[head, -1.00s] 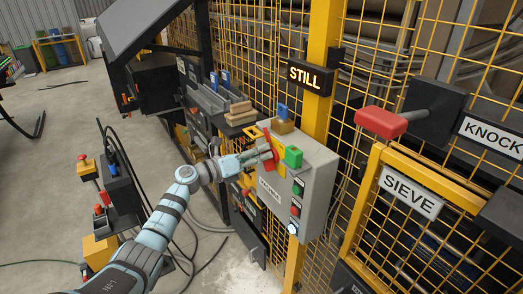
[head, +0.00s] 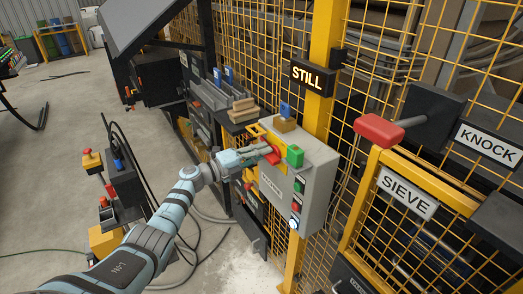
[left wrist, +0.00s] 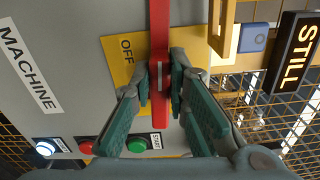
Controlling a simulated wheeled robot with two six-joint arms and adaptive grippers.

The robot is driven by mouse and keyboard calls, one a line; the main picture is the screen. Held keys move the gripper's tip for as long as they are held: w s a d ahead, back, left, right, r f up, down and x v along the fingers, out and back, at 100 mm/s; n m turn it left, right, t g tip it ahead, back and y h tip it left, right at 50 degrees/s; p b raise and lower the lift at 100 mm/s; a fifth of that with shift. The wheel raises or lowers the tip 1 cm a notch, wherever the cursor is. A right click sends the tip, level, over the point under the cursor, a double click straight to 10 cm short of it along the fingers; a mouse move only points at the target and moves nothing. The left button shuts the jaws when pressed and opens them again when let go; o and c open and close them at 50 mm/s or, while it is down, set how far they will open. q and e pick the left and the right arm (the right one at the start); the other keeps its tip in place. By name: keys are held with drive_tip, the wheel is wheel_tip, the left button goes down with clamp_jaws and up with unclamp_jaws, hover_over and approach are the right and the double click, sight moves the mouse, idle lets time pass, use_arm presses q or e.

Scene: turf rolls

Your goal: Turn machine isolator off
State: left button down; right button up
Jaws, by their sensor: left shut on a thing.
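The machine isolator is a red handle (head: 272,153) on a yellow plate on the front of a grey box (head: 312,190). My left gripper (head: 262,153) is shut on the handle. In the left wrist view its two fingers (left wrist: 160,84) sit on either side of the red bar. The fingers hide part of the handle and plate. My right gripper is not in view.
A green start button (left wrist: 137,146), a red button (left wrist: 87,147) and a lit white button (left wrist: 45,148) are near the fingers. Yellow mesh fence (head: 440,60) stands behind.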

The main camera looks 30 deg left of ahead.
use_arm(q)
drive_tip(key=shift+f+n, duration=0.25)
drive_tip(key=shift+n, duration=0.35)
drive_tip(key=shift+f, duration=0.1)
drive_tip(key=c, duration=1.6)
unclamp_jaws()
drive_tip(key=shift+s, duration=0.1)
drive_tip(key=shift+o, duration=0.2)
drive_tip(key=v, duration=1.2)
drive_tip(key=shift+a, duration=0.1)
